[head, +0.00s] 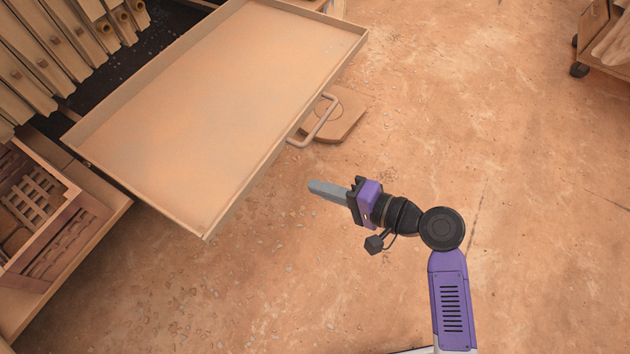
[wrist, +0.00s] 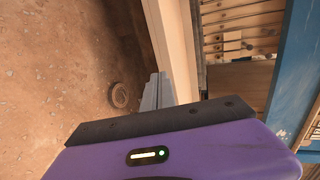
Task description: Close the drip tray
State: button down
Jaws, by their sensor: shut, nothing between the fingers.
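The drip tray (head: 215,110) is a wide, shallow tan tray in the head view. It is pulled out from under the filter press plates at the upper left and is empty. Its bar handle (head: 318,122) sticks out from the front wall on the right. My gripper (head: 312,187) is shut and empty, apart from the tray, a little below and beside the handle. In the wrist view the grey fingers (wrist: 157,88) point toward a pale upright band that looks like the tray's wall (wrist: 175,45); the handle cannot be made out there.
Press plates (head: 50,60) stand at the upper left. A crate-like box (head: 40,210) sits on a ledge at the left. A flat block (head: 340,118) lies on the floor under the handle. A wheeled cart (head: 605,40) is at the upper right. The floor on the right is clear.

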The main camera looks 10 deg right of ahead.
aim_at(264, 167)
jog(key=x, duration=0.8)
jog(key=r+x, duration=0.1)
jog(key=x, duration=0.2)
jog(key=shift+w+a+f, duration=0.15)
jog(key=shift+w+a, duration=0.2)
jog(key=shift+a, duration=0.05)
